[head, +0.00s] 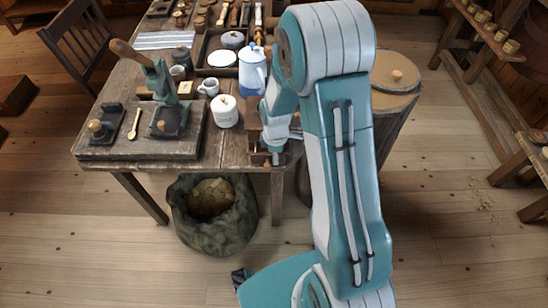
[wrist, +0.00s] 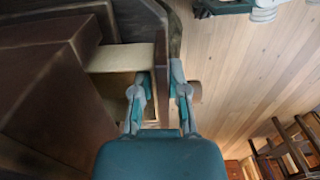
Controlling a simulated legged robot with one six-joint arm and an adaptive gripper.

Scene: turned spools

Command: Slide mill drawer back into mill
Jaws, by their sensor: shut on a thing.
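The mill (wrist: 55,90) is a dark brown wooden box filling the left of the wrist view. Its drawer (wrist: 122,58) has pale wooden sides and stands partly out of the mill, with its dark front to the right. My gripper (wrist: 162,76) is shut on the drawer's front panel, one finger inside and one outside. In the head view my gripper (head: 272,152) is at the table's front edge, and my arm hides most of the mill.
The wooden table (head: 228,160) carries a white lidded jar (head: 225,112), a blue-and-white pot (head: 252,72) and a white mug (head: 209,87) left of my arm. A sack (head: 212,225) stands on the floor below. A barrel (head: 392,100) stands right of my arm.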

